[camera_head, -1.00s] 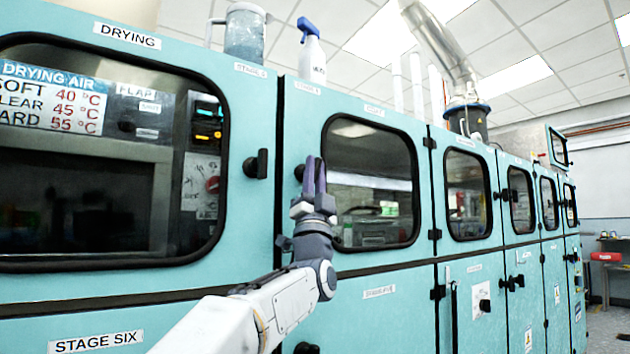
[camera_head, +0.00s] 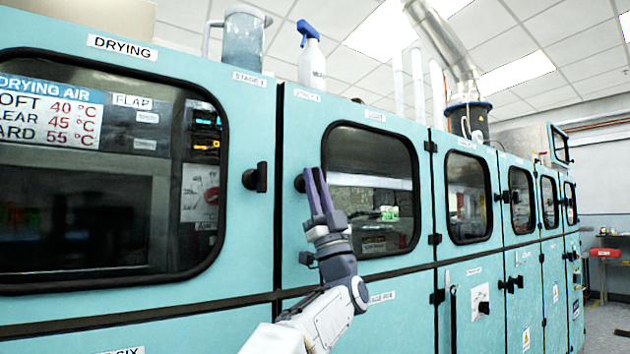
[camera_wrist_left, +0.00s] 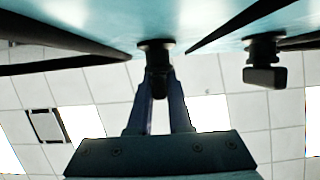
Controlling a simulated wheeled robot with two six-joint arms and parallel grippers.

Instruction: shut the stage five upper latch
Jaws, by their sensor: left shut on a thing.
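The stage five upper latch (camera_head: 299,184) is a black knob on the left edge of the teal upper door with the dark window (camera_head: 372,170). It is partly hidden by my fingers in the head view. My left gripper (camera_head: 315,178) is shut on this latch. In the left wrist view, the dark latch (camera_wrist_left: 155,46) stands out from the teal panel, with its handle between my two fingertips (camera_wrist_left: 157,78). The handle's exact angle is hard to tell there. The door looks flush with the cabinet front. My right gripper is not in view.
The neighbouring latch (camera_head: 257,178) on the drying door is close by on the left; it also shows in the left wrist view (camera_wrist_left: 265,70). A jug (camera_head: 243,36) and a spray bottle (camera_head: 311,58) stand on top. More doors run right.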

